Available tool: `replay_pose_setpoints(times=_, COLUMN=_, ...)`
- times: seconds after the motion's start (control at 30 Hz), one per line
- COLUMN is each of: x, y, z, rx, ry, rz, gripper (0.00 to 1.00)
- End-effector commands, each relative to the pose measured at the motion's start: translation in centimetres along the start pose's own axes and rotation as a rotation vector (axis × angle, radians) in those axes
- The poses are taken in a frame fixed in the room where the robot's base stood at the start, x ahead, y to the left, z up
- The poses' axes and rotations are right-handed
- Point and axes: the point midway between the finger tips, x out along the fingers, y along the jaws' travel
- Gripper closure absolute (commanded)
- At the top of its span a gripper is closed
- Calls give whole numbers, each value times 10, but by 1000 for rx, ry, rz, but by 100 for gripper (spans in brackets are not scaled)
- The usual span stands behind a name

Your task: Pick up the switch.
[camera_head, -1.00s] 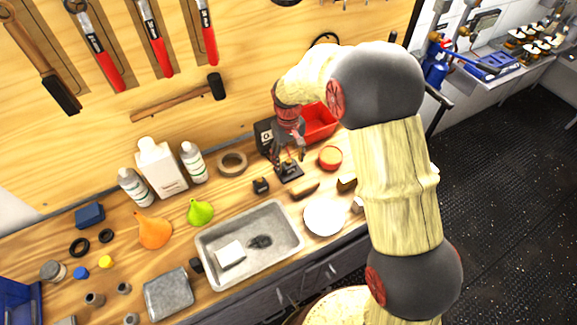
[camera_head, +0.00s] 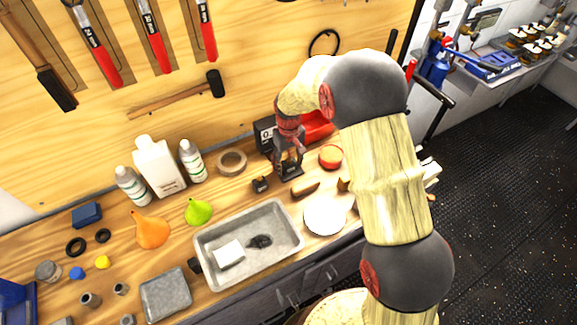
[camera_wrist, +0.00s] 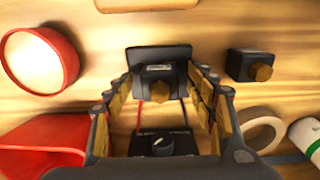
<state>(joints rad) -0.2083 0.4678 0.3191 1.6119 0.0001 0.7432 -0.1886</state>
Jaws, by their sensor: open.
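A dark box-shaped piece with a brownish knob, which looks like the switch (camera_wrist: 143,58), lies on the wooden bench. In the wrist view it sits between and just beyond the fingertips of my gripper (camera_wrist: 161,82). The fingers are apart and nothing is held. In the head view my gripper (camera_head: 289,162) points down over this dark piece (camera_head: 291,171) and partly hides it. Whether the fingers touch it cannot be told. A smaller black box with a similar knob (camera_wrist: 249,65) stands to its right in the wrist view and also shows in the head view (camera_head: 260,184).
A black meter with a dial (camera_wrist: 158,143) stands behind the switch, with red and black leads running from it. A red bin (camera_head: 318,124), a round red tin (camera_head: 330,155), a tape roll (camera_head: 232,162) and a white disc (camera_head: 324,216) stand around. A metal tray (camera_head: 215,277) lies in front.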

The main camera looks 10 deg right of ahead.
Motion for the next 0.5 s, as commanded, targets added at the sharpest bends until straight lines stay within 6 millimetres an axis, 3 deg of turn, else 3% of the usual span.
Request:
replay_pose_setpoints(times=0.1, x=-1, y=0, z=0, rx=0, ry=1, rz=0, gripper=44)
replay_pose_setpoints(times=0.5, x=-1, y=0, z=0, rx=0, ry=0, rz=0, gripper=67)
